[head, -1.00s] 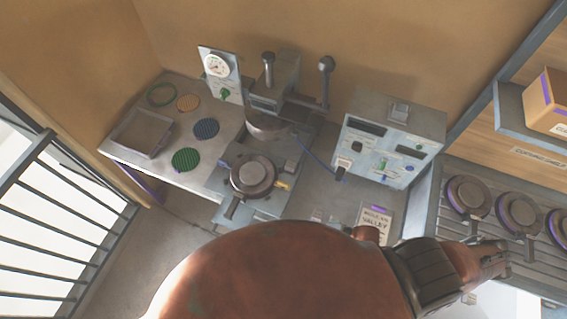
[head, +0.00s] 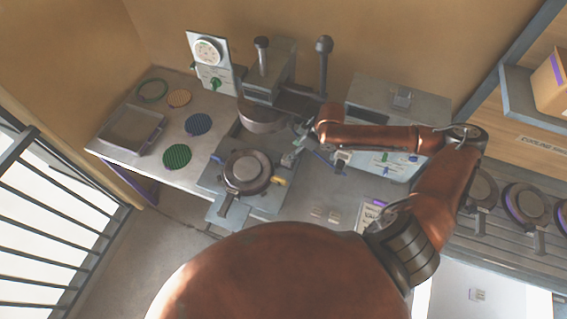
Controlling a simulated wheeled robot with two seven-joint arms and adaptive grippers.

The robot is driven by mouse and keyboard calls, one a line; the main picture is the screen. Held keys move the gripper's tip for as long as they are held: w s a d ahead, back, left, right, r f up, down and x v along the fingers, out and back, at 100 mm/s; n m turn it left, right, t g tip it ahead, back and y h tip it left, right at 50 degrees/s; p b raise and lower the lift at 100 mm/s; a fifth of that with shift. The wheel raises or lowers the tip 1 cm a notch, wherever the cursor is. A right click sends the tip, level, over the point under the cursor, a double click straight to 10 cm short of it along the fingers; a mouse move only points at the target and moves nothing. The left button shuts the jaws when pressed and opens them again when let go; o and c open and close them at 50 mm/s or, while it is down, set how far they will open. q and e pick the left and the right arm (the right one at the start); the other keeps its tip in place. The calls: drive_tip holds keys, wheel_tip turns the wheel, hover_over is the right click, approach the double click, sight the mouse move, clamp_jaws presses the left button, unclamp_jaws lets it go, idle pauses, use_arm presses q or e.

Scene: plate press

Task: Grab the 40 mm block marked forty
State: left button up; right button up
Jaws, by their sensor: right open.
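My right gripper (head: 291,156) is open at the right side of the press, just above and right of the round plate tool. A small grey block seen there earlier is now largely covered by the gripper, so I cannot tell whether the fingers are around it. Two small pale blocks, one on the left (head: 317,212) and one on the right (head: 333,216), lie on the bench in front of the control box. No marking on any block is readable, so I cannot tell which says forty. My left gripper is not in view.
The press (head: 262,115) has a tall lever (head: 323,70) behind my right forearm. A round plate tool (head: 246,172) sits in front of it. The control box (head: 385,115) is partly behind my arm. A grey tray (head: 131,131) and coloured discs lie left. A rack (head: 500,240) holds round moulds.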

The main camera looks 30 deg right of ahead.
drive_tip(key=x, duration=0.7)
drive_tip(key=shift+s+d+f+p, duration=0.1)
drive_tip(key=shift+d+f+p, duration=0.15)
drive_tip(key=shift+f+p, duration=0.05)
clamp_jaws()
idle(0.4)
drive_tip(key=shift+r, duration=0.1)
